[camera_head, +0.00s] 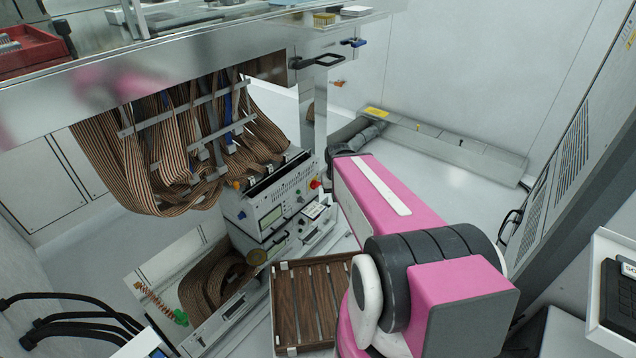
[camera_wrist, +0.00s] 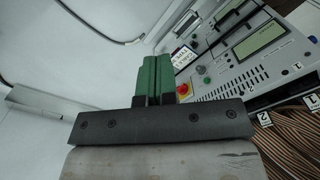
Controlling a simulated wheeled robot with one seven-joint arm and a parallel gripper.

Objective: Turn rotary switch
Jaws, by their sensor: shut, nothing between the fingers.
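My gripper (camera_wrist: 153,62) shows in the wrist view with its two green fingers together and nothing between them. Its tips are in front of a grey instrument panel (camera_wrist: 238,72). A red knob on a yellow base (camera_wrist: 183,90), which looks like the rotary switch, is just right of the fingers; I cannot tell whether they touch. In the head view the red and yellow knob (camera_head: 314,184) is at the right end of the grey instrument (camera_head: 270,208). My pink arm reaches towards it, and the fingers are hidden there.
Striped ribbon cables (camera_head: 165,160) hang above the instrument from a metal bench (camera_head: 180,65). A brown slatted crate (camera_head: 305,300) is in front. A tall grey cabinet (camera_head: 560,190) is at the right. White floor (camera_head: 450,185) is clear behind my arm.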

